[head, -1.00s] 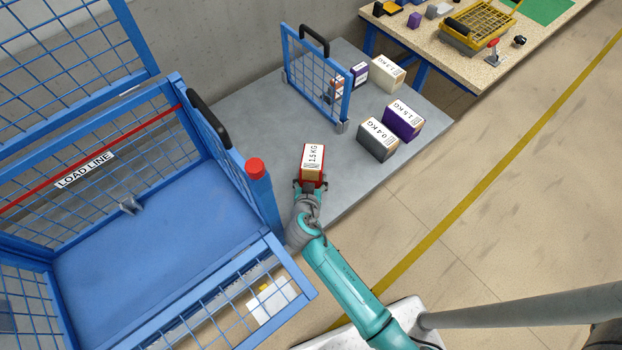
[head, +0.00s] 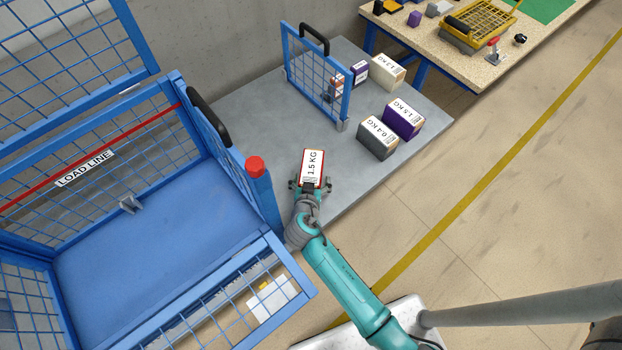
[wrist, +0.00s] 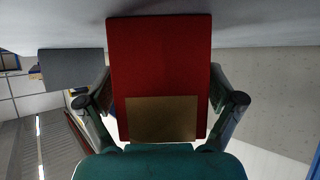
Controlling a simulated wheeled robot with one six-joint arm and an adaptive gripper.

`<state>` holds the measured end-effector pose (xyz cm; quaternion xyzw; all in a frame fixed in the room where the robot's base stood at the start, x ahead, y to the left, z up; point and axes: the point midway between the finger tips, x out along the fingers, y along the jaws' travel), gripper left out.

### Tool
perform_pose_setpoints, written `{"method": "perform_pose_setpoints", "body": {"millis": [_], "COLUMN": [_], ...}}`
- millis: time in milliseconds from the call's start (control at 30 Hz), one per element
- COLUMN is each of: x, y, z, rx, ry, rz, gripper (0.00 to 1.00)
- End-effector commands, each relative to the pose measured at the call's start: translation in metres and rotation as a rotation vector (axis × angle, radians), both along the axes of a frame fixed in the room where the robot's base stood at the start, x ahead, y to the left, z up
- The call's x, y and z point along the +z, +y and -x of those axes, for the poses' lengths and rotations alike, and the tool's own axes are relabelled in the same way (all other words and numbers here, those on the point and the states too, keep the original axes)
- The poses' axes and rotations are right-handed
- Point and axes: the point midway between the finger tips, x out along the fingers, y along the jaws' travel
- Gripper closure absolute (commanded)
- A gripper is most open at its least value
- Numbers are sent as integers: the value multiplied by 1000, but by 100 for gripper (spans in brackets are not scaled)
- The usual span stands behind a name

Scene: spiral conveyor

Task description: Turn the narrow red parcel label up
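The narrow red parcel (head: 313,167) is at the front of the grey table. Its white label, reading 1.5 KG, faces up toward the head camera. My gripper (head: 311,185) is at the parcel's near end, with one finger on each side. In the wrist view, the parcel's red face (wrist: 160,60) with a brown patch fills the middle. My gripper (wrist: 160,95) appears shut on its two sides there. I cannot tell whether its underside touches the table.
The grey table (head: 270,130) is bare around the parcel. Grey (head: 378,138) and purple (head: 403,118) parcels stand to the right, a cream one (head: 387,72) behind. A blue mesh frame (head: 318,85) stands at the back. A blue cage (head: 262,205) is close on the left.

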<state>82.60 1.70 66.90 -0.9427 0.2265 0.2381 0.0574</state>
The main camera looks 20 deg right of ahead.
Motion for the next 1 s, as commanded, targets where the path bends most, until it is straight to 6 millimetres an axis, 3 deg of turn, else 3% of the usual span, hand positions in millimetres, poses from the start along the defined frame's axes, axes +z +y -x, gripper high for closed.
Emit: {"method": "perform_pose_setpoints", "body": {"millis": [367,800,1000], "x": [1,73,95], "y": [0,0,0], "z": [1,-1,0], "rx": [-2,-1,-2], "ry": [4,-4,-1], "rz": [-1,-3,-1], "gripper": [3,3,3]}}
